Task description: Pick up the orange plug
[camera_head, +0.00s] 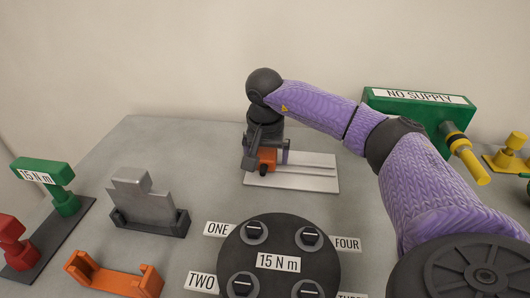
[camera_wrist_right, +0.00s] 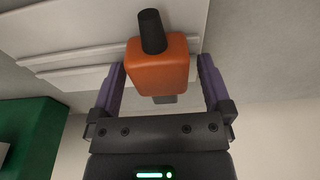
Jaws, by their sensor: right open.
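The orange plug (camera_head: 267,156) is at the white plate (camera_head: 312,180) towards the back of the table, partly hidden by my right gripper (camera_head: 267,160) in the head view. In the right wrist view the orange plug (camera_wrist_right: 158,64) shows as an orange block with a dark cylindrical end. My right gripper (camera_wrist_right: 162,85) is open, with one purple finger on each side of the block. A gap shows at each side, so the fingers look apart from it. My left gripper is not in view.
A black disc labelled 15 N m (camera_head: 278,240) stands in front. A grey block in a dark holder (camera_head: 148,205) and an orange bracket (camera_head: 112,276) are at left. A green NO SUPPLY box (camera_head: 420,108) with a yellow handle (camera_head: 470,165) is at right.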

